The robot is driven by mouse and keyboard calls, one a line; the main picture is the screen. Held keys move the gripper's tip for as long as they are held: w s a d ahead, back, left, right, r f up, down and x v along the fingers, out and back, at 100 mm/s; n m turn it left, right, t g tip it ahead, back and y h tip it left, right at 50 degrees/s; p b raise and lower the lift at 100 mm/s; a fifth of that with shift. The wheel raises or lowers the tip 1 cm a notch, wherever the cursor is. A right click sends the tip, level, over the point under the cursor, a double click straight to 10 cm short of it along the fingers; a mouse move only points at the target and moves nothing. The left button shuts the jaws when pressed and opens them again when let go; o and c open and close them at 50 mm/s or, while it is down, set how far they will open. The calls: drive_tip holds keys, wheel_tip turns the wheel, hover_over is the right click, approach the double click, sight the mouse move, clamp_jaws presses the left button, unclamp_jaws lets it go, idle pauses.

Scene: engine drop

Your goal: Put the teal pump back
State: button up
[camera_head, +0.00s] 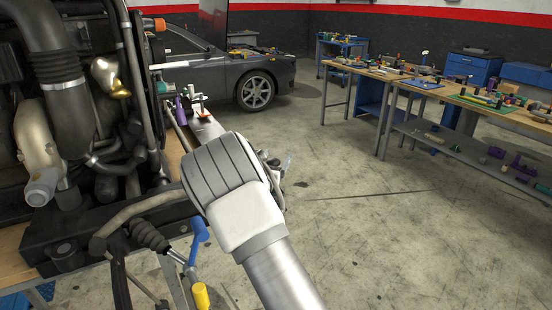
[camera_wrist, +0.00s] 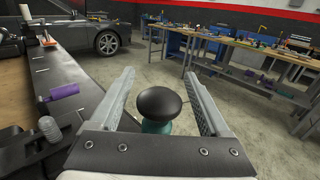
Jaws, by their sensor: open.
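In the wrist view, a black rounded knob (camera_wrist: 158,103) sits on a teal body (camera_wrist: 157,127), which I take to be the teal pump. My gripper (camera_wrist: 159,74) is open, with one finger on each side of the knob. The knob appears between the fingers, close to the palm, with a visible gap on both sides. I cannot tell its exact depth relative to the fingers. The lower part of the teal body is hidden by my palm. In the head view my own wrist hides the pump and most of the gripper.
A large engine (camera_head: 75,110) stands at left in the head view. A purple part (camera_wrist: 63,91) lies on the dark surface (camera_wrist: 75,72) left of my gripper. Workbenches (camera_head: 430,90) with loose parts and a grey car (camera_head: 225,70) stand farther off. Open floor (camera_head: 370,240) lies to the right.

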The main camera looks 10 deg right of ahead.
drive_tip(key=shift+f, duration=0.1)
drive_tip(key=v, duration=1.7)
drive_tip(key=s+d+r+m+g+h, duration=0.1)
drive_tip(key=s+d+r+m+g, duration=0.1)
drive_tip(key=s+d+m+g, duration=0.55)
drive_tip(key=s+d+r+m+g+h, duration=0.1)
drive_tip(key=s+d+r+m+g, duration=0.3)
drive_tip(key=s+d+m, duration=0.6)
drive_tip(key=s+a+r+m+y, duration=0.1)
drive_tip(key=s+a+m+y, duration=0.4)
drive_tip(key=s+m, duration=0.1)
drive_tip(key=s+a+r+m+t+y, duration=0.1)
drive_tip(key=s+a+m+y, duration=0.4)
drive_tip(key=s, duration=0.4)
drive_tip(key=shift+s+a+r+m+b, duration=0.25)
drive_tip(key=shift+a+m+b, duration=0.2)
drive_tip(key=shift+m, duration=0.6)
